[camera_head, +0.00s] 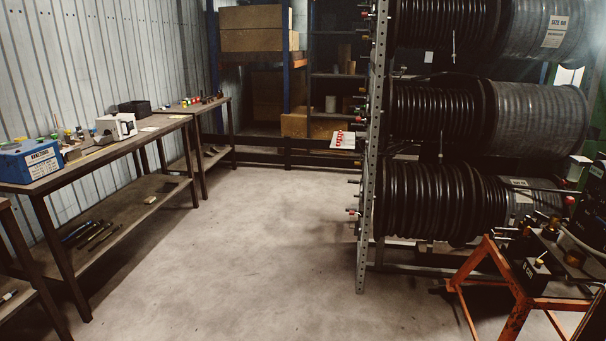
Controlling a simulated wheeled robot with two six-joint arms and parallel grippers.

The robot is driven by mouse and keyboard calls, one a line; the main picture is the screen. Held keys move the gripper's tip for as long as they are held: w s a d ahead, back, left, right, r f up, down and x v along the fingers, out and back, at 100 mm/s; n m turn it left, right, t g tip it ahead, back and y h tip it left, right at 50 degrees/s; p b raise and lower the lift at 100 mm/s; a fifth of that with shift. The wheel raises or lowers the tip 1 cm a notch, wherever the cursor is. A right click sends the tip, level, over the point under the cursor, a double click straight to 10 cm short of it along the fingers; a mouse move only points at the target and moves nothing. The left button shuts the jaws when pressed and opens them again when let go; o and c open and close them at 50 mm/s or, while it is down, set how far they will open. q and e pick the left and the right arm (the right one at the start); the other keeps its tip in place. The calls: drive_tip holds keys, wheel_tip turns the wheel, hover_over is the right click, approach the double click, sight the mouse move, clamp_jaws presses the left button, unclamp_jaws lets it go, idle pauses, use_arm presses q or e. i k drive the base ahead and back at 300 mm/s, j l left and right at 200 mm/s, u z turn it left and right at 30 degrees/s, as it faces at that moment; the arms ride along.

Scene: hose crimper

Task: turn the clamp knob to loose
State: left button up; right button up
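No clamp knob can be made out for certain. An orange stand (487,262) at the lower right carries dark equipment with brass-coloured fittings (554,222). A small black box (537,270) with a pale knob-like top sits on it. A blue machine (30,160) with a white label and a white machine (115,127) stand on the left workbench; their small parts are too small to tell. Neither of my grippers is in view.
The workbench (100,158) with a lower shelf runs along the left wall. A rack (369,150) of large black hose reels (433,198) stands at right. Shelves with boxes (250,41) are at the back. The concrete floor (245,250) between is clear.

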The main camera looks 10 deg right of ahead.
sight(540, 217)
drive_tip(key=i+l+z, duration=0.1)
drive_tip(key=i+z, duration=0.25)
drive_tip(key=i, duration=0.2)
drive_tip(key=i+j+z, duration=0.1)
drive_tip(key=i+z, duration=0.2)
drive_tip(key=i, duration=0.25)
drive_tip(key=i+j+z, duration=0.2)
drive_tip(key=i+z, duration=0.15)
drive_tip(key=i, duration=0.2)
